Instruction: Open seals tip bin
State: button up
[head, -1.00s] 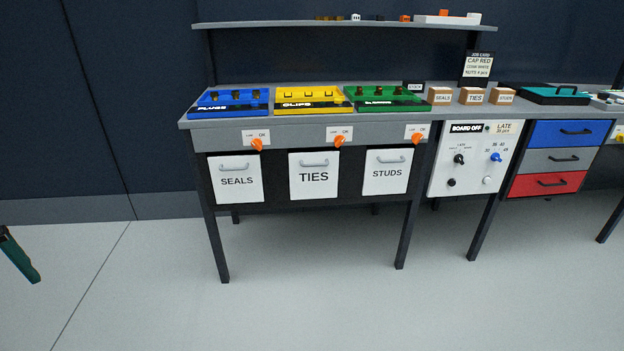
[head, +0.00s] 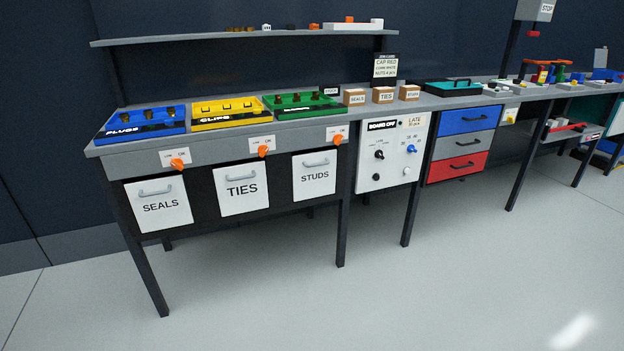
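The seals tip bin (head: 160,208) is a white front panel labelled SEALS with a grey handle (head: 155,191). It hangs under the bench at the left end and looks shut, flush with its neighbours. An orange knob (head: 178,163) on a small white plate sits above it. The ties bin (head: 241,189) and the studs bin (head: 314,177) are beside it to the right and also look shut. My gripper is not in view.
The bench top (head: 233,129) holds blue, yellow and green trays. A control panel (head: 392,155) and a blue, grey and red drawer stack (head: 464,140) are further right. Bench legs (head: 144,268) reach the floor. The floor (head: 400,300) in front is clear.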

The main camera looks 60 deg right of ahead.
aim_at(161, 203)
jog(key=i+l+u, duration=0.1)
jog(key=l, duration=0.25)
jog(key=i+l+u, duration=0.25)
jog(key=i+l, duration=0.15)
jog(key=l, duration=0.35)
jog(key=i+l+u, duration=0.1)
jog(key=l, duration=0.3)
jog(key=i, duration=0.05)
